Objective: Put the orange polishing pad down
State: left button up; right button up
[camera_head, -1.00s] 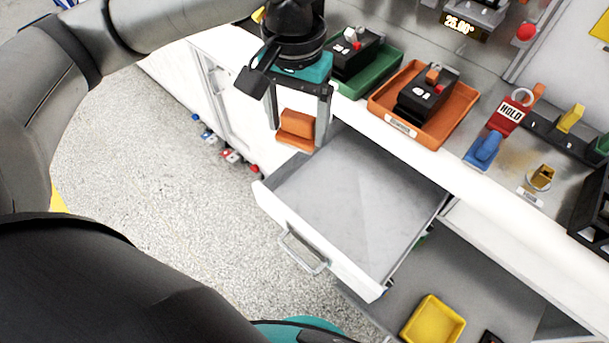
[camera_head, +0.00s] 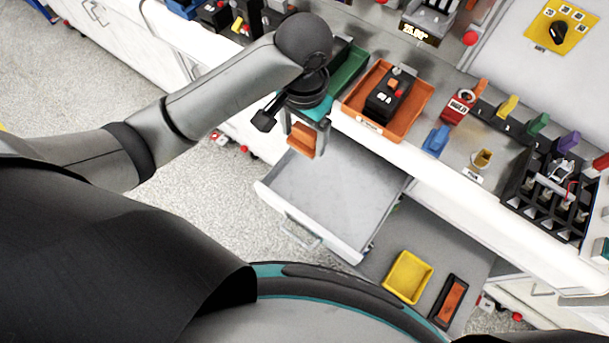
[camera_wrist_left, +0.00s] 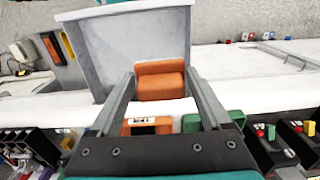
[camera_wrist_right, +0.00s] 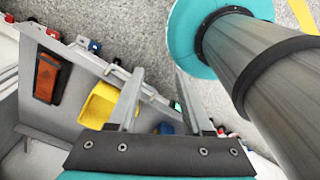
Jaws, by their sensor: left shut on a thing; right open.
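The orange polishing pad (camera_head: 301,141) is a small stepped block. My left gripper (camera_head: 303,133) is shut on it and holds it in the air near the left back corner of the open drawer (camera_head: 340,185), by the counter's front edge. In the left wrist view the pad (camera_wrist_left: 160,80) sits between the two fingers, with the drawer (camera_wrist_left: 135,45) beyond it. The drawer's visible floor is bare. My right gripper (camera_wrist_right: 158,75) is open and empty in the right wrist view; it does not show in the head view.
On the counter are an orange tray (camera_head: 425,105) with a black device, a green tray (camera_head: 347,72), a blue block (camera_head: 436,140) and a black rack (camera_head: 535,200). A yellow tray (camera_head: 408,277) and a dark tray with an orange-brown inside (camera_head: 453,302) lie on the lower surface beside the drawer.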

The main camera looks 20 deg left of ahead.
pick_arm(q)
notch_tip(320, 180, down, 15)
jog(key=b, duration=0.3)
jog(key=shift+f, duration=0.2)
jog(key=shift+f+b, duration=0.4)
jog(key=shift+f, duration=1.8)
jog(key=shift+f, duration=0.2)
jog(key=o, duration=1.1)
jog(key=shift+r, duration=0.1)
notch_tip(320, 180, up, 12)
jog(key=p, duration=0.2)
jog(key=shift+r+p, duration=0.15)
jog(key=shift+p, duration=0.15)
